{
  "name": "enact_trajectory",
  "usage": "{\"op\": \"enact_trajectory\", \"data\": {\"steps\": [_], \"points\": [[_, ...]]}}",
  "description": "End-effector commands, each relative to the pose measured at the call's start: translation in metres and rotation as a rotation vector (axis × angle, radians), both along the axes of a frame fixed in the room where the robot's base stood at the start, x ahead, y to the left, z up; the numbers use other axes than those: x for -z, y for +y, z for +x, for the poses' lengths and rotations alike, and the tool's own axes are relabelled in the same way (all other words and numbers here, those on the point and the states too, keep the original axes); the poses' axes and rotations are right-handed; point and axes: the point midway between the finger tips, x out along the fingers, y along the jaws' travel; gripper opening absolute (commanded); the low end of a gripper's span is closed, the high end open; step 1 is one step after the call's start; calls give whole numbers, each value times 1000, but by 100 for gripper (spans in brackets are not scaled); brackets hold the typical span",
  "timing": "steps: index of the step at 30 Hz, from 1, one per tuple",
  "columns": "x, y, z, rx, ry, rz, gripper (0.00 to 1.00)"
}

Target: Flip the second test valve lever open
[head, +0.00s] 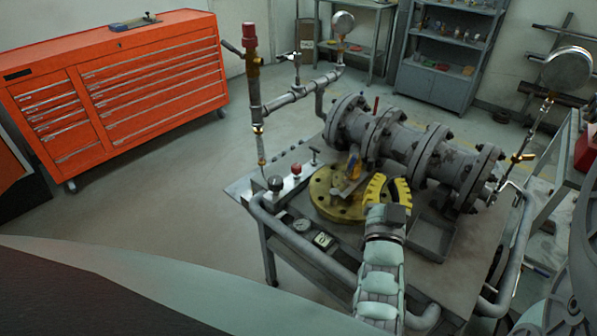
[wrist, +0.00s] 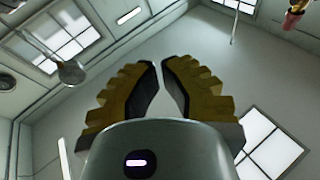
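My gripper (head: 384,178) hangs over the front of the rig table, beside the yellow flange disc (head: 330,205). In the wrist view its two yellow stepped fingers (wrist: 157,64) have a narrow gap between their tips, with nothing held. Small valves with levers show: a dark lever (head: 231,48) on the left standpipe, a small lever (head: 285,56) on the short pipe behind it, and a brass-coloured lever (head: 525,157) under the right gauge (head: 567,70). My gripper is apart from all of these. I cannot tell which is the second test valve.
The flanged grey pipe assembly (head: 405,145) lies across the table behind my gripper. A grey tube rail (head: 300,245) runs along the table's front. An orange tool cabinet (head: 125,90) stands left, with open floor between. Shelves (head: 440,65) stand at the back.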

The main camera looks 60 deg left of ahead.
Motion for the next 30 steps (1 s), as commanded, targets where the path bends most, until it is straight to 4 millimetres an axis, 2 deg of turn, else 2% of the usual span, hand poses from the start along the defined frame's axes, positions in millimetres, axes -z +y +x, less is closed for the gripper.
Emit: {"op": "enact_trajectory", "data": {"steps": [1, 3, 6, 8, 12, 16, 30], "points": [[37, 10, -9, -29, 36, -21, 0], [60, 20, -17, -55, 77, -45, 0], [83, 30, -26, -80, 117, -75, 0], [91, 33, -30, -90, 134, -87, 0], [95, 38, -31, -98, 147, -96, 0], [93, 46, -23, -96, 149, -95, 0], [85, 100, 29, -90, 146, -91, 0]]}}
